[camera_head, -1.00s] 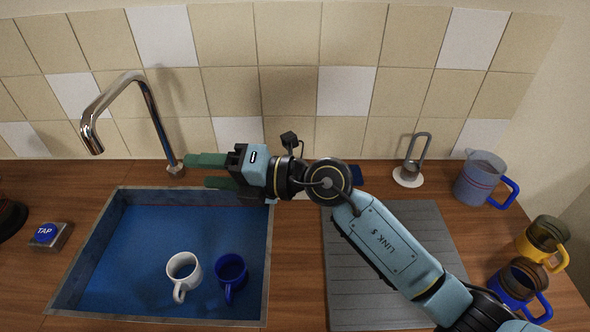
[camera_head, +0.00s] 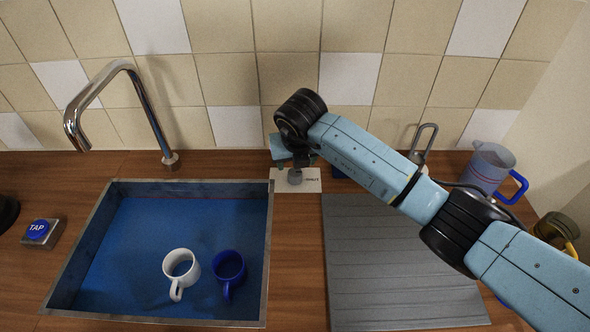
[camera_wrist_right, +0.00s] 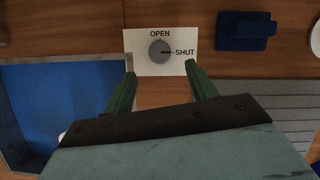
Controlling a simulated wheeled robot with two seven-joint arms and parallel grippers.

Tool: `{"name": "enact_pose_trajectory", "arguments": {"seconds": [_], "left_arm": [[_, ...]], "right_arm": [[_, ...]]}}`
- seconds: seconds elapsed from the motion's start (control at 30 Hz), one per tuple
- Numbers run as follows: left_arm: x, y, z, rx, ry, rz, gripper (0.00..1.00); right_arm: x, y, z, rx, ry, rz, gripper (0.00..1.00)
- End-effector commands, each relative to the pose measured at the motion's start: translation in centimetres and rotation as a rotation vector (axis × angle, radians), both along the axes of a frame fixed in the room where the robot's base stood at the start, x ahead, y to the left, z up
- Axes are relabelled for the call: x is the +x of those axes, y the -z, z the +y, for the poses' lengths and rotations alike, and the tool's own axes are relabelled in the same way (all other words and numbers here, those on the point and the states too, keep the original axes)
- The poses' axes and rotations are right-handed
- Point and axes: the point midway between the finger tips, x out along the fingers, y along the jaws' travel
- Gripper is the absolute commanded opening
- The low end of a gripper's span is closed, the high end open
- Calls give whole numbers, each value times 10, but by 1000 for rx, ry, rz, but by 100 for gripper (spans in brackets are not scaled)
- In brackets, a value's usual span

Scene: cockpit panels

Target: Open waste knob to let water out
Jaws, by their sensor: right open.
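The waste knob (camera_wrist_right: 159,51) is a small grey round knob on a white plate (camera_wrist_right: 135,66) marked OPEN and SHUT. Its dark mark points right, towards SHUT. In the head view the knob (camera_head: 295,177) is on the counter just right of the sink (camera_head: 269,250). My right gripper (camera_wrist_right: 160,80) is open and points down at the plate. Its green fingers are on either side of the knob in the wrist view, short of it and not closed on it. In the head view my wrist mostly hides the fingers. My left gripper is not shown.
A white mug (camera_head: 181,266) and a blue mug (camera_head: 229,268) are in the blue sink. A tap (camera_head: 150,110) stands behind it and a TAP button (camera_head: 40,230) is at left. A grey drainer (camera_head: 390,270) lies right of the knob. A jug (camera_head: 487,166) stands farther right.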

Motion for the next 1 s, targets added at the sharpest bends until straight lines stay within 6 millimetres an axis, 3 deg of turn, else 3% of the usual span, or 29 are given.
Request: {"name": "enact_pose_trajectory", "arguments": {"seconds": [0.2,0.4,0.87,1.0], "left_arm": [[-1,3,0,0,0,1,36],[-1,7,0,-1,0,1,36],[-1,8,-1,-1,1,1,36],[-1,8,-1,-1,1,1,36]], "right_arm": [[15,37,2,2,1,2,57],[24,58,3,3,0,1,57],[28,67,3,3,-1,-1,57],[28,67,3,3,-1,-1,42]]}}
